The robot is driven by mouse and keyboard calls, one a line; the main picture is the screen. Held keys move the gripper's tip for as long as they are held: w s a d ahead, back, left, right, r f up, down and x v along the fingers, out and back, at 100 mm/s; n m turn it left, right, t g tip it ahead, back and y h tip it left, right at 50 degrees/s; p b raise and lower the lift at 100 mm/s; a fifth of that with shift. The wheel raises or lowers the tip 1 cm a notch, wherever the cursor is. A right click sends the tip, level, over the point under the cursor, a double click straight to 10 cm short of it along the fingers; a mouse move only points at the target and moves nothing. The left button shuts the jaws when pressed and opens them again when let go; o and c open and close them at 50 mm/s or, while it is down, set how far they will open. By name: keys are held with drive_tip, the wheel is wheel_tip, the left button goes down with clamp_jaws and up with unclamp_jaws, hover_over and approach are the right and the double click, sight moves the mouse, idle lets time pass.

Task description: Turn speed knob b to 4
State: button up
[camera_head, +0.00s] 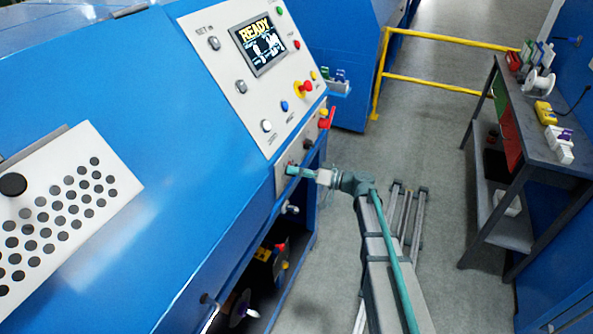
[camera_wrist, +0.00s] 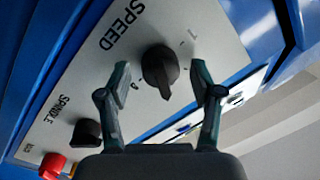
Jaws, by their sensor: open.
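The black speed knob (camera_wrist: 160,70) sits on a pale panel under the word SPEED in the wrist view. The small scale marks around it are only partly legible, so I cannot tell its setting or confirm that it is knob b. My gripper (camera_wrist: 162,82) is open, with one finger on each side of the knob. A gap shows between each finger and the knob, and I cannot tell how deep the fingers reach. In the head view my gripper (camera_head: 290,170) is at the lower panel of the blue machine (camera_head: 120,75) and hides the knob.
A black spindle knob (camera_wrist: 87,131) and a red button (camera_wrist: 52,165) sit on the same panel. The control panel with a READY screen (camera_head: 258,43) is above.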

drive_tip(key=c, duration=1.1)
drive_tip(key=shift+c, duration=0.2)
drive_tip(key=shift+f+m+b, duration=0.1)
drive_tip(key=shift+m+b, duration=0.2)
drive_tip(key=shift+b, duration=0.1)
drive_tip(key=shift+f+m+b, duration=0.15)
drive_tip(key=shift+m+b, duration=0.65)
drive_tip(key=shift+b, duration=0.2)
drive_tip(key=m+b, duration=0.2)
drive_tip(key=m, duration=0.1)
drive_tip(key=shift+m+t+b, duration=0.3)
drive_tip(key=m+b, duration=0.1)
drive_tip(key=m, duration=0.2)
drive_tip(key=shift+m+y, duration=0.3)
drive_tip(key=shift+m+t, duration=0.3)
drive_tip(key=shift+m, duration=1.2)
